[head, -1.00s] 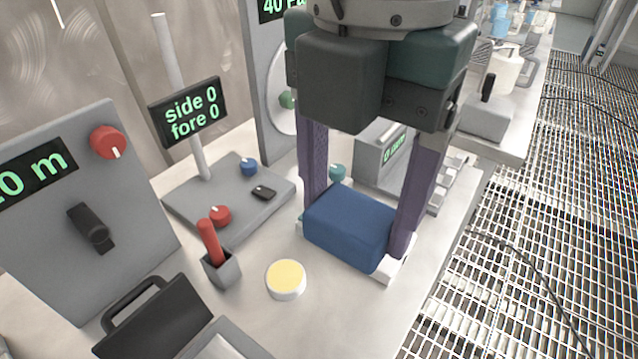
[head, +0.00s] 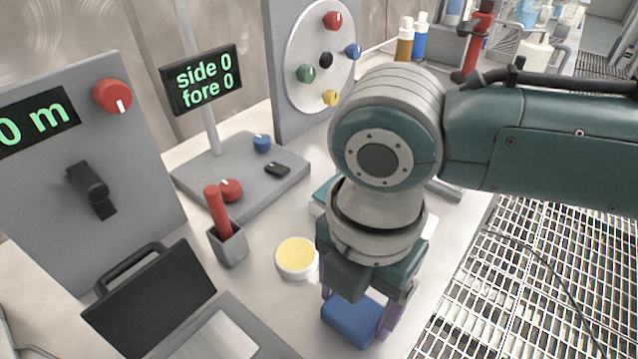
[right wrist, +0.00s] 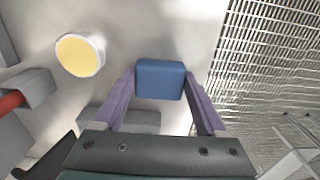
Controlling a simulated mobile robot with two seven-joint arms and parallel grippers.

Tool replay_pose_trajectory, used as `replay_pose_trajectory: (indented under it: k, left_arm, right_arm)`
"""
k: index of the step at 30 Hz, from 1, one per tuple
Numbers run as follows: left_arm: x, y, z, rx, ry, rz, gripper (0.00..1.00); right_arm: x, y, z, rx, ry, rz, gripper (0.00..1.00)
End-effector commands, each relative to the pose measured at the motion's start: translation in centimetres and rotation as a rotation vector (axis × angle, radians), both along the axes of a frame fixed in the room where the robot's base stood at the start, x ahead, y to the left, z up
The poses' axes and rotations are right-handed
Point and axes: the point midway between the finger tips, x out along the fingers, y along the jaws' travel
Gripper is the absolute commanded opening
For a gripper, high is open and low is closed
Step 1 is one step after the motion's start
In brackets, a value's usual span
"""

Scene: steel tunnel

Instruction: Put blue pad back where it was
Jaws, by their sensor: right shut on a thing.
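The blue pad (head: 351,319) is a small rounded block near the front of the bench, left of its right edge. My right gripper (head: 358,305) points down and is shut on it, with a purple finger on each side. In the right wrist view the pad (right wrist: 160,79) sits between the fingertips. I cannot tell whether its underside touches the bench. My wrist hides much of the bench behind it. My left gripper is not in view.
A round yellow-topped pot (head: 296,257) stands left of the pad. A grey holder (head: 229,246) with a red stick and a black-lidded case (head: 150,305) stand further left. The bench (head: 275,310) is bare between case and pad. Floor grating (head: 470,300) lies to the right.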

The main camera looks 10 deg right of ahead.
Motion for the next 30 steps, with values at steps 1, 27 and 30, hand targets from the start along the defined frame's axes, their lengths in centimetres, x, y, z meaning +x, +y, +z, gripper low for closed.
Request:
replay_pose_trajectory:
  k: [1,27,30]
  left_arm:
    - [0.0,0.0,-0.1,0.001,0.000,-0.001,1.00]
    - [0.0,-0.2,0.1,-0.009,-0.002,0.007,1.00]
    - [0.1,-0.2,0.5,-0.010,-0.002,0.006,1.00]
  right_arm:
    - [0.0,0.0,-0.3,0.000,0.000,0.000,0.29]
    - [0.0,0.0,-0.2,0.001,-0.001,0.000,1.00]
    - [0.1,0.0,0.9,0.002,-0.002,0.000,1.00]
